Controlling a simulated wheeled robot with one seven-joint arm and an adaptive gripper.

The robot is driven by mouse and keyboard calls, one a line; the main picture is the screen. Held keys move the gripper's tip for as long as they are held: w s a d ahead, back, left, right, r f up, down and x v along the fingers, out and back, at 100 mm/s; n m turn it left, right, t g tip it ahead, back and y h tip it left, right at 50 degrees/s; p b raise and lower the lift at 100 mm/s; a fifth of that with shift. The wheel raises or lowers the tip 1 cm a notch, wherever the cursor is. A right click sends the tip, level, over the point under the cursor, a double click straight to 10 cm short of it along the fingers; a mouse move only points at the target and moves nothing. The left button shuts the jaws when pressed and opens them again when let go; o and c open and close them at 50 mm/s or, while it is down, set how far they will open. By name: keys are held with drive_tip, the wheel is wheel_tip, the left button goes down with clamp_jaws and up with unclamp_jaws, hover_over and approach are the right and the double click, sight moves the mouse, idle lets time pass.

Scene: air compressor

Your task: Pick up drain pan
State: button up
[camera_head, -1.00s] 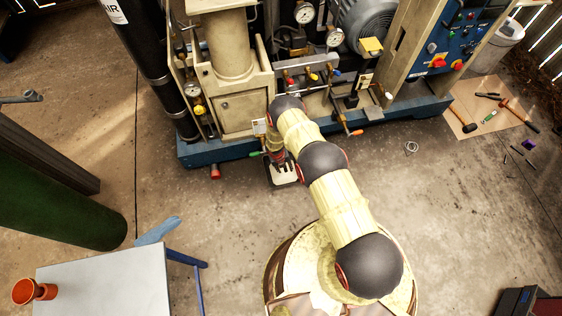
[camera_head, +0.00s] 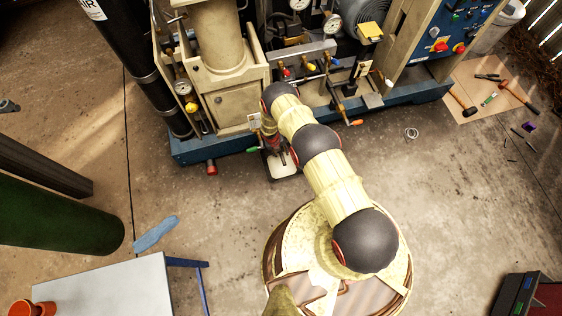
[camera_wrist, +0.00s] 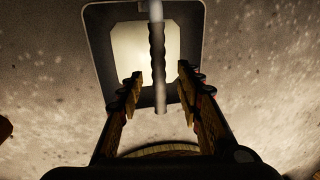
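The drain pan (camera_head: 283,168) is on the floor against the compressor's front edge, partly hidden by my arm in the head view. In the wrist view the drain pan (camera_wrist: 96,48) has a dark rim and a pale bright inside. My gripper (camera_wrist: 160,72) is open, with one finger on each side and its fingertips over the pan's near part. A grey rod with a dark ribbed sleeve (camera_wrist: 158,60) shows between the fingers, apart from both. I cannot tell whether it belongs to the pan. In the head view my gripper is mostly hidden by the arm.
The compressor's blue base (camera_head: 215,147) stands right behind the pan, with valves and a green handle (camera_head: 252,149) close to my wrist. A grey table (camera_head: 105,285) is at lower left. A tool mat (camera_head: 470,75) lies at right. Floor right of my arm is mostly clear.

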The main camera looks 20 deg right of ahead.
sight(281, 154)
drive_tip(key=f, duration=0.1)
drive_tip(key=f+b, duration=0.1)
drive_tip(key=f, duration=0.2)
drive_tip(key=shift+s+d, duration=0.1)
drive_tip(key=shift+d, duration=0.2)
drive_tip(key=shift+r, duration=0.1)
drive_tip(key=shift+c, duration=1.3)
clamp_jaws()
